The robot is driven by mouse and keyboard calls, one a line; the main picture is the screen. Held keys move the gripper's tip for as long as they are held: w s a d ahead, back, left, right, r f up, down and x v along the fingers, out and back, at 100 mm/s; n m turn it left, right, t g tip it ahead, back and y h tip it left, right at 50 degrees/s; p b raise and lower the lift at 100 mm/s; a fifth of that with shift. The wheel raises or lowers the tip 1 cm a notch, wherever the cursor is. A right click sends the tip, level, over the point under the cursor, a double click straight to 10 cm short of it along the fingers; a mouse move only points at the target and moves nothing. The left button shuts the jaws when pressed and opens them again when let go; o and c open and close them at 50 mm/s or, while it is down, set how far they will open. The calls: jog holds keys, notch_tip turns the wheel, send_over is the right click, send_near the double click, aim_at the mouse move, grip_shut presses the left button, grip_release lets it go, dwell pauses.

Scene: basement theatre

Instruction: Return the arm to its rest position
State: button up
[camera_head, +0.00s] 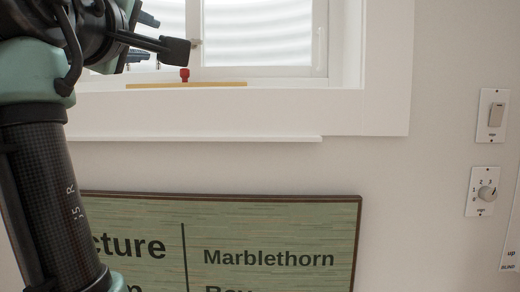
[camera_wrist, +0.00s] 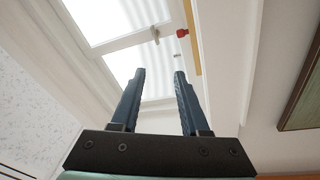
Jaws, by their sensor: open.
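My gripper (camera_wrist: 159,73) is open in the wrist view, with its two dark blue fingers apart and nothing between them. The fingers point up toward the window. In the head view my arm rises along the left edge, and its end is raised in front of the window's left part. The gripper (camera_head: 145,38) is partly hidden there by a dark part of my arm.
A small red object (camera_head: 184,75) stands by a yellow strip (camera_head: 205,85) on the white window sill (camera_head: 280,107). Below hangs a green sign (camera_head: 275,228). A switch (camera_head: 493,114) and a dial (camera_head: 486,193) are on the right wall.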

jog(key=s+d+f+m+t+b, duration=0.2)
jog(key=s+d+f+m+t, duration=0.1)
jog(key=s+d+f+m, duration=0.4)
jog(key=s+d+f+m+t+h+b, duration=0.1)
jog(key=s+d+f+m+t, duration=0.3)
jog(key=s+d, duration=0.5)
notch_tip(320, 180, down, 3)
jog(key=s+m+b, duration=0.1)
jog(key=s+m, duration=0.1)
jog(key=m, duration=0.1)
jog(key=shift+s+b, duration=0.2)
jog(key=shift+b, duration=0.2)
